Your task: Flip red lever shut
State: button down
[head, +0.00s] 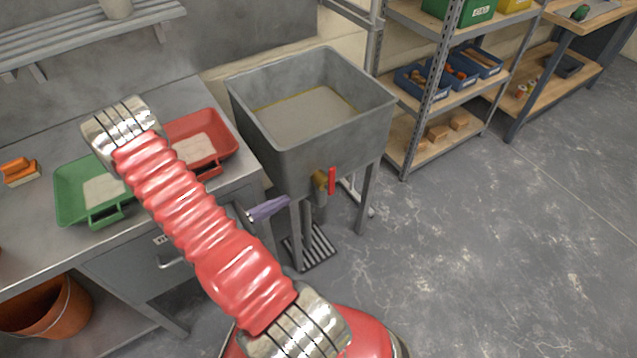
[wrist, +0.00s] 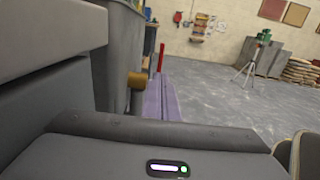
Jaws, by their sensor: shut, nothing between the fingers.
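The red lever (head: 332,181) stands upright on a brass valve (head: 319,182) at the front of the grey tub (head: 280,120). In the wrist view the red lever (wrist: 161,57) rises just beyond the purple fingers, and the brass valve (wrist: 137,79) is left of them. My gripper (head: 286,202) has purple fingers, pressed together and empty. In the head view it is left of and slightly below the lever, with a visible gap. The wrist view also shows my gripper (wrist: 158,78), its fingers pointing forward past the tub's side. The lever's lower end is partly hidden there.
A steel bench (head: 150,240) with a green tray (head: 80,180) and a red tray (head: 215,140) is left of the tub. A floor drain (head: 312,250) lies below the valve. Shelving (head: 408,110) stands behind the tub to the right. The floor at right is clear.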

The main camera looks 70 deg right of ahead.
aim_at(329, 179)
jog(key=x, duration=1.3)
jog(key=shift+s+d, duration=0.1)
jog(key=shift+s, duration=0.05)
jog(key=shift+r, duration=0.15)
dwell(0.3)
